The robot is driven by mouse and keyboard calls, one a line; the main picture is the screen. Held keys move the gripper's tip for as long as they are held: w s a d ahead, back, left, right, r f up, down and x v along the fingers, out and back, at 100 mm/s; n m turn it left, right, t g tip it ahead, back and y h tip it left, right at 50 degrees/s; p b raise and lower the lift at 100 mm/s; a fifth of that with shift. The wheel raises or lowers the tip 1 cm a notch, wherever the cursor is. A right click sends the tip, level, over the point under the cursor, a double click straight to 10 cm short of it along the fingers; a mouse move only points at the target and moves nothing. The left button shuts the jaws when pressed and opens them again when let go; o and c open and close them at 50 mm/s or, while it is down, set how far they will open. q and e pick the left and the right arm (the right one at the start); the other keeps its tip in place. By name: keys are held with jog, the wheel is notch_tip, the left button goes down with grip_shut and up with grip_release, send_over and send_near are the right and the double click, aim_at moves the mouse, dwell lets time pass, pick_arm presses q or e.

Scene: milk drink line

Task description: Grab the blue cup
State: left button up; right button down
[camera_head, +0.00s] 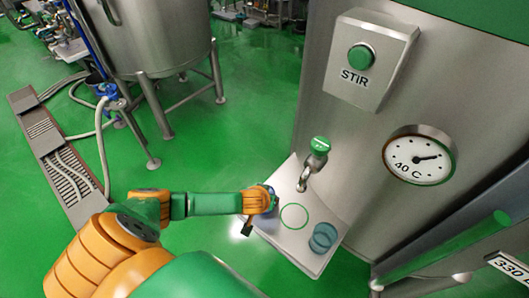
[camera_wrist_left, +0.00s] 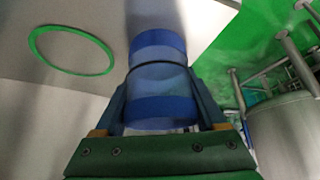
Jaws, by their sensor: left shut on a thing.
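The blue cup (camera_wrist_left: 158,80) sits between the fingers of my left gripper (camera_wrist_left: 160,108) in the left wrist view, with a finger on each side of it. In the head view my left gripper (camera_head: 260,206) is at the left edge of the pale shelf (camera_head: 293,170). It is shut on the cup, which is mostly hidden there by the gripper. I cannot tell whether the cup touches the shelf. My right gripper is not in view.
A teal see-through cup (camera_head: 323,237) stands at the shelf's front right. A green ring (camera_head: 294,216) marks the bare shelf below the green-topped tap (camera_head: 319,146). The steel tank with the STIR button (camera_head: 361,58) and dial (camera_head: 419,157) rises behind.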

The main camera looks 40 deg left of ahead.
pick_arm(q)
jog(key=shift+r, duration=0.1)
jog(key=shift+r, duration=0.4)
jog(key=r, duration=0.1)
jog(key=s+r+p, duration=0.1)
jog(key=r, duration=0.1)
jog(key=shift+r, duration=0.2)
jog(key=s+r+p, duration=0.1)
jog(key=s+r, duration=0.3)
jog(key=s, duration=0.2)
jog(key=s+a+r+p, duration=0.1)
jog(key=s+r+p, duration=0.1)
jog(key=s+r, duration=0.2)
jog(key=s, duration=0.3)
jog(key=shift+a+r, duration=0.2)
jog(key=shift+r, duration=0.1)
